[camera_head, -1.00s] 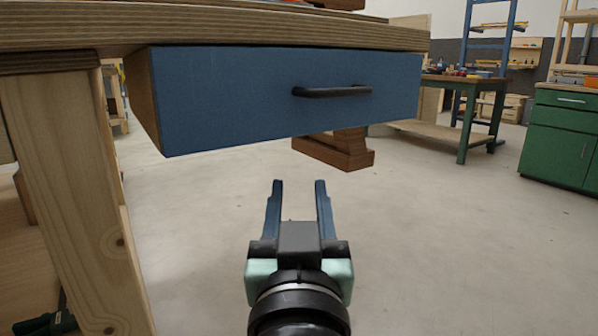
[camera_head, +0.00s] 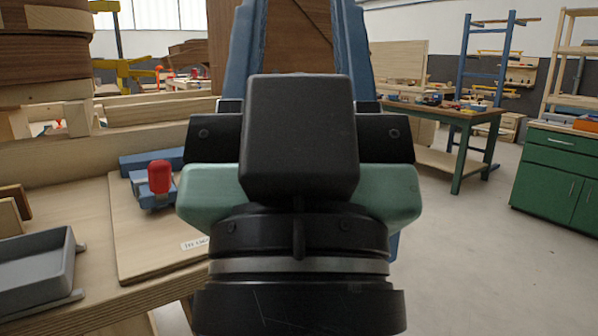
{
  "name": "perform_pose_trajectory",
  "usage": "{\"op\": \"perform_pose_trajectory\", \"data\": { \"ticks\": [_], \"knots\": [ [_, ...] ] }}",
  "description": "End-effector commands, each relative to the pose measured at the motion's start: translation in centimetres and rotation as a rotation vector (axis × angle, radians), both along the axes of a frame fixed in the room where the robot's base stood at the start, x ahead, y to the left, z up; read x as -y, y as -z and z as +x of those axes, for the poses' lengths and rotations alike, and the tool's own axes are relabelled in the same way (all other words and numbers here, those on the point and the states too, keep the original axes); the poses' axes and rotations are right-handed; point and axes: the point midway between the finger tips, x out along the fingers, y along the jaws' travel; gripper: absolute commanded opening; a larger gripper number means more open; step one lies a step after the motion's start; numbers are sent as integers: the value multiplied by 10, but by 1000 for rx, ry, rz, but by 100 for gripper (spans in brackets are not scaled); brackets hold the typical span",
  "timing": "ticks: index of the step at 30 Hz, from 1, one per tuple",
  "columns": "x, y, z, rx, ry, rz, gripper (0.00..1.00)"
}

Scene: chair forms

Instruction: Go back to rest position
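My gripper (camera_head: 302,40) fills the middle of the head view, close to the camera and pointing away from it. Its two blue fingers stand wide apart at the top of the picture, and their tips are cut off by the upper edge. Between the fingers I see only a brown wooden surface (camera_head: 297,50) farther back; nothing appears held. The gripper body hides the middle of the scene, including the right part of the wooden workbench (camera_head: 90,310).
The bench at left carries a grey tray (camera_head: 35,265), a light wooden board (camera_head: 145,250), a red-topped blue tool (camera_head: 157,185) and stacked wood (camera_head: 45,60). A green cabinet (camera_head: 560,170) and a green-legged table (camera_head: 455,150) stand at right. Open floor (camera_head: 470,270) lies between.

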Motion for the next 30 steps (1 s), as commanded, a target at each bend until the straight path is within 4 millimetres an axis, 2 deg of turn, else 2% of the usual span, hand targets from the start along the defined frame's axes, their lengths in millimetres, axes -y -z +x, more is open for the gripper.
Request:
{"op": "perform_pose_trajectory", "data": {
  "ticks": [1,21,25,30],
  "knots": [
    [0,-33,0,-1,0,0,45],
    [-1,-241,1,-3,-2,-1,45],
    [-1,-270,1,-3,-2,-1,45],
    [-1,-287,1,-3,-2,-1,45]
  ]
}}
